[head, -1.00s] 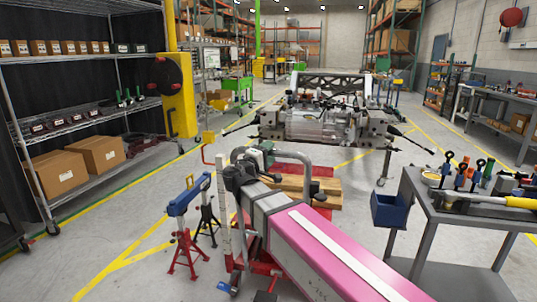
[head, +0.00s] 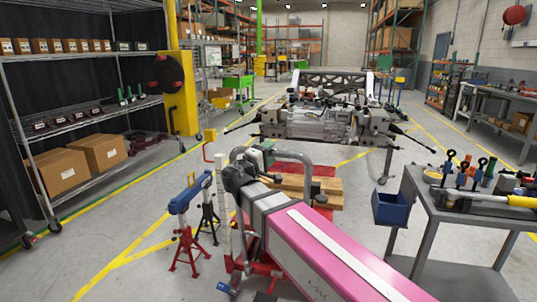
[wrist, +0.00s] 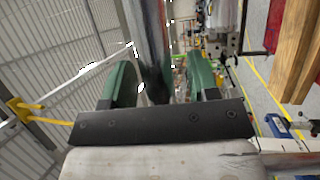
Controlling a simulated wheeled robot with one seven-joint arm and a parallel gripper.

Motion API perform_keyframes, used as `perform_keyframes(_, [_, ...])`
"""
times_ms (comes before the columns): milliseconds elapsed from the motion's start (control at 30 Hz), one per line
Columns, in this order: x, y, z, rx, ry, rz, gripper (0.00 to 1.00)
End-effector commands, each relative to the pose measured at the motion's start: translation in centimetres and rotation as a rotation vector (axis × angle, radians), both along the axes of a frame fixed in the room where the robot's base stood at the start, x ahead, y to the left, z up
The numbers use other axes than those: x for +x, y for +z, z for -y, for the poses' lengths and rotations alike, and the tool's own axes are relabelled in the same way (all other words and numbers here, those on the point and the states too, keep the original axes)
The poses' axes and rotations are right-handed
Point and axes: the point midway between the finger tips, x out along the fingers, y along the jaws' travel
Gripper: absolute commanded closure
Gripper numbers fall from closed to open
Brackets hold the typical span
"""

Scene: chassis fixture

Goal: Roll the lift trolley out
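The lift trolley stands on the floor ahead, partly hidden behind my pink arm. Its red base (head: 322,170) carries wooden blocks (head: 325,190), and a grey bent tube handle (head: 308,165) rises at its near side. My gripper (head: 266,148) is at the left part of this handle. In the wrist view my gripper (wrist: 162,82) has its two green fingers apart, with a dark grey tube (wrist: 150,40) between them. A gap shows between the tube and the right finger. Contact with the left finger is unclear.
A chassis assembly (head: 325,120) stands behind the trolley. Red and blue jack stands (head: 188,225) are close on the left. A grey tool cart (head: 470,215) with a blue bin (head: 389,207) is on the right. A wire shelf (head: 80,125) lines the left; floor between is open.

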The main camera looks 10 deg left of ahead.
Motion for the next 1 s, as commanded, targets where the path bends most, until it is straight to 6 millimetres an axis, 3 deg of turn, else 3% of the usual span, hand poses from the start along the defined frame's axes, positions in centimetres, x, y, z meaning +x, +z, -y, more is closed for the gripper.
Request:
perform_keyframes(267, [-0.8,-0.2,-0.4,0.0,0.001,0.0,0.45])
perform_keyframes(700, [-7.1,-1.5,-3.3,-0.001,0.003,0.0,0.45])
perform_keyframes(1000, [-9.5,-1.9,-4.4,0.0,0.0,0.0,0.45])
